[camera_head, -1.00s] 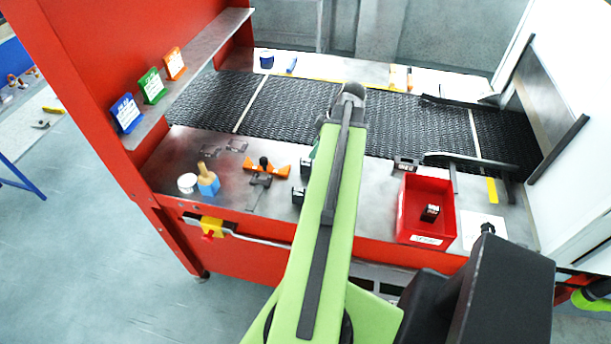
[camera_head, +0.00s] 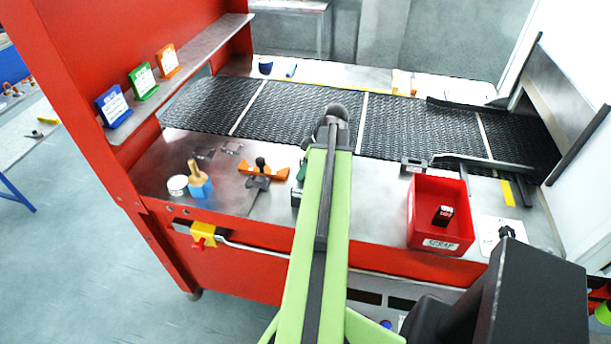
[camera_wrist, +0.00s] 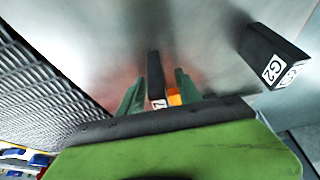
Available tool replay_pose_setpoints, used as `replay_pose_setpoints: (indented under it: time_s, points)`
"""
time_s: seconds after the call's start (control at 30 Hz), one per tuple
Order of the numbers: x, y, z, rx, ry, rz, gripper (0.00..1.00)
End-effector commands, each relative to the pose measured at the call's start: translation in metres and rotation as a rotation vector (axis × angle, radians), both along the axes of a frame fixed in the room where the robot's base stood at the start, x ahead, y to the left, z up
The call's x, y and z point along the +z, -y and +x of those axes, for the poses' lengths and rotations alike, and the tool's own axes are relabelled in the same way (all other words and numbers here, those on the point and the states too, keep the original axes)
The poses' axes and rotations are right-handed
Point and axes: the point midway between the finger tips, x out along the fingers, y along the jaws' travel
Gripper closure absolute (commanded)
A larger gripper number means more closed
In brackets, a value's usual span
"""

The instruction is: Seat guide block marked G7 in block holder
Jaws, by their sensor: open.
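My gripper (camera_wrist: 158,92) is open in the wrist view, with one green finger on each side of a black block (camera_wrist: 155,72). A white label at the block's near end shows what looks like a 7; the rest is hidden. I cannot tell whether the fingers touch it. A small orange part shows beside it. A second black block marked G2 (camera_wrist: 263,48) lies to the right, outside the fingers. In the head view a black block (camera_head: 296,197) shows beside my arm, which hides most of my gripper. A black fixture with orange wings (camera_head: 258,184), possibly the block holder, stands left of my arm.
A red bin labelled SCRAP (camera_head: 440,244) holds a black block (camera_head: 443,215). A blue block with a wooden-handled tool (camera_head: 198,182) and a white jar (camera_head: 177,185) stand at left. The mesh belt (camera_head: 290,110) runs behind.

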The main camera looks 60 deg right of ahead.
Motion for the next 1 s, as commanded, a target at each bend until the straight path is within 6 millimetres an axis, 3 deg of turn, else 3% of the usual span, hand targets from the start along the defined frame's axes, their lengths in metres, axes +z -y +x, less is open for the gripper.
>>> replay_pose_setpoints:
  time_s: [0.07,0.4,0.83,1.0]
  points:
    - [0.002,0.0,0.0,0.0,0.0,0.0,0.59]
    - [0.002,0.0,0.0,0.0,0.0,0.0,1.0]
    - [0.003,0.0,0.0,0.0,0.0,0.0,1.0]
    - [0.016,0.0,0.0,0.0,0.0,0.0,1.0]
